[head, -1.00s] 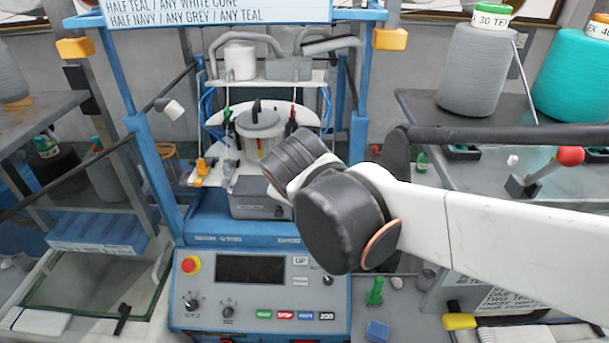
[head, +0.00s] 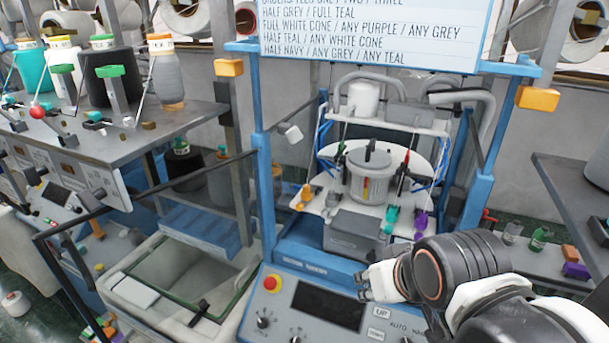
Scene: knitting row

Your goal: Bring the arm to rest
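My arm reaches in from the lower right corner of the head view, bent, with its dark round joints in front of the knitting machine's (head: 325,300) control panel. The pale end that looks like my gripper (head: 364,284) points left, over the right part of that panel. Its fingers are small and partly turned away, so I cannot tell whether they are open or shut. I see nothing held in it. Part of the panel and its buttons are hidden behind my arm.
Blue posts (head: 265,190) frame the machine, with a sign (head: 370,30) above. A left shelf (head: 150,145) bears several yarn cones. A glass-topped bin (head: 165,280) stands left of the panel. A dark shelf edge (head: 570,200) and small bottles (head: 540,238) are at right.

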